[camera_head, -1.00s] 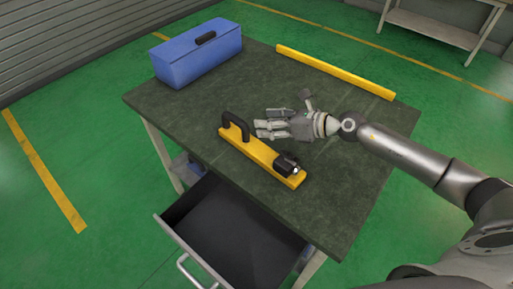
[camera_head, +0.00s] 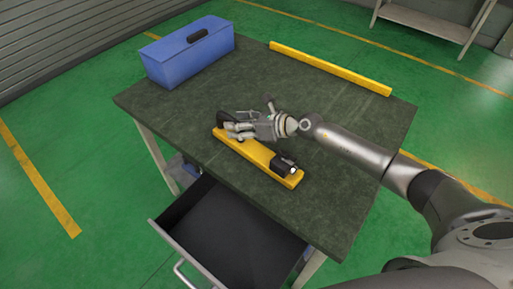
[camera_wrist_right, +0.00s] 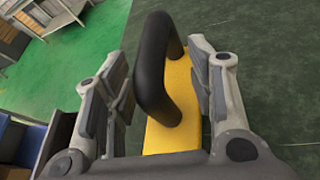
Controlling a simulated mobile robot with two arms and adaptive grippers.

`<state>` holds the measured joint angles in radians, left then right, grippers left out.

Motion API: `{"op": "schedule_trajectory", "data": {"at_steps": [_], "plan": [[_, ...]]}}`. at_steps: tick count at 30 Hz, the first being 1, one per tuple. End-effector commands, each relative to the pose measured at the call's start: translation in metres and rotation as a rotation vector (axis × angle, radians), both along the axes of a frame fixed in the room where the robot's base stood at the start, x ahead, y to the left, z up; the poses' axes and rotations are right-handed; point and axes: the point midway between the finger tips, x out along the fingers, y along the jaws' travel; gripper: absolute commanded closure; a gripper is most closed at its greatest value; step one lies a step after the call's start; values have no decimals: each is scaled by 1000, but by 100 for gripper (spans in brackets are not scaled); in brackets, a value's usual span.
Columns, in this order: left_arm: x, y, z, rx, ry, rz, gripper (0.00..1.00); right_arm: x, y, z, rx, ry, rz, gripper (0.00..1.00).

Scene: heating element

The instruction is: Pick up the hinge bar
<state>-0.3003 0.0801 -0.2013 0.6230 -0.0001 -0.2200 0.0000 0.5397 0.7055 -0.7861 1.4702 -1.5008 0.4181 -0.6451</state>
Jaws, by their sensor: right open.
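The hinge bar (camera_head: 258,155) is a yellow bar with a black handle at one end and a black fitting at the other. It lies on the dark green table top (camera_head: 330,190) near the drawer side. My right gripper (camera_head: 232,129) is open at the handle end and partly covers the handle. My left gripper is not in view.
A blue toolbox (camera_head: 188,53) stands at the table's far left corner. A long yellow strip (camera_head: 330,68) lies along the far edge. An open drawer (camera_head: 225,235) sticks out below the front edge. The table's right part is clear.

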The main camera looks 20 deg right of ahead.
Motion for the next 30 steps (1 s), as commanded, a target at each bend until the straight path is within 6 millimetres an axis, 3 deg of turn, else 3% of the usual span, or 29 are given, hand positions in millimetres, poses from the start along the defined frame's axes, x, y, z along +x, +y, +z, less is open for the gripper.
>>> {"op": "schedule_trajectory", "data": {"at_steps": [6,14,25,30], "plan": [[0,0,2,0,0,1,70,15,16,-8,1,-1,0,50],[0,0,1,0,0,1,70,16,17,-9,0,0,-1,50],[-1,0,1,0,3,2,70,16,16,-9,-1,-1,-1,97],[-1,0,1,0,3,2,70,16,16,-9,0,-2,-1,100]]}}
